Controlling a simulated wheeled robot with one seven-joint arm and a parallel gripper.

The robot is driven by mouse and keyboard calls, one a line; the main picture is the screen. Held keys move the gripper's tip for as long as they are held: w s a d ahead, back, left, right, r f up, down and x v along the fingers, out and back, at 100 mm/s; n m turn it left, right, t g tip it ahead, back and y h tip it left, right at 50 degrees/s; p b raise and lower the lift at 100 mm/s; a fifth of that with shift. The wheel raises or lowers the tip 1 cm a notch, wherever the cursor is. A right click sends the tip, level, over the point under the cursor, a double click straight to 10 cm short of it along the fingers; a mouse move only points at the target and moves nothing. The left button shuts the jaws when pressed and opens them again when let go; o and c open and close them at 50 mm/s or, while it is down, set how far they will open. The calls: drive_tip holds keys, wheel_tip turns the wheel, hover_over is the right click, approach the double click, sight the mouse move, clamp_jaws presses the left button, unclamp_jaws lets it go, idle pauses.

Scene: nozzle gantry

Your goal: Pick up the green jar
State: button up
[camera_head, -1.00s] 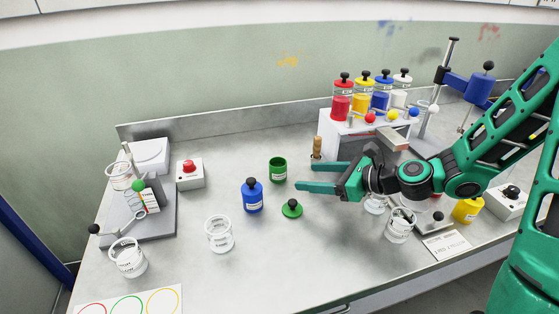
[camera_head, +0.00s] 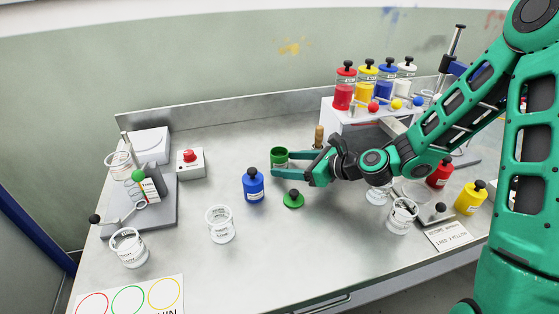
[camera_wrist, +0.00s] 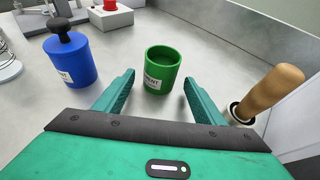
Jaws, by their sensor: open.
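The green jar (camera_head: 279,154) stands upright and open-topped on the metal bench, with a white label on its side. Its green lid with a black knob (camera_head: 293,199) lies apart on the bench, nearer the front. My gripper (camera_head: 287,167) is open and low over the bench, its fingers pointing at the jar. In the wrist view the green jar (camera_wrist: 163,69) sits just ahead of and between the two fingertips (camera_wrist: 158,88), with visible gaps to both. In the head view the fingers hide the jar's lower part.
A blue jar (camera_head: 253,186) stands left of the gripper. A wooden-handled tool (camera_wrist: 269,92) is close to the right finger. A clear beaker (camera_head: 220,225) stands toward the front. A white rack with coloured bottles (camera_head: 343,115) is behind. The bench between the red-button box (camera_head: 191,164) and blue jar is clear.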

sight(285, 154)
drive_tip(key=shift+x, duration=0.85)
drive_tip(key=c, duration=1.3)
drive_tip(key=shift+o, duration=0.2)
drive_tip(key=shift+r, duration=0.1)
drive_tip(key=shift+r, duration=4.95)
drive_tip(key=o, duration=0.6)
drive_tip(key=c, duration=0.5)
drive_tip(key=shift+o, duration=0.2)
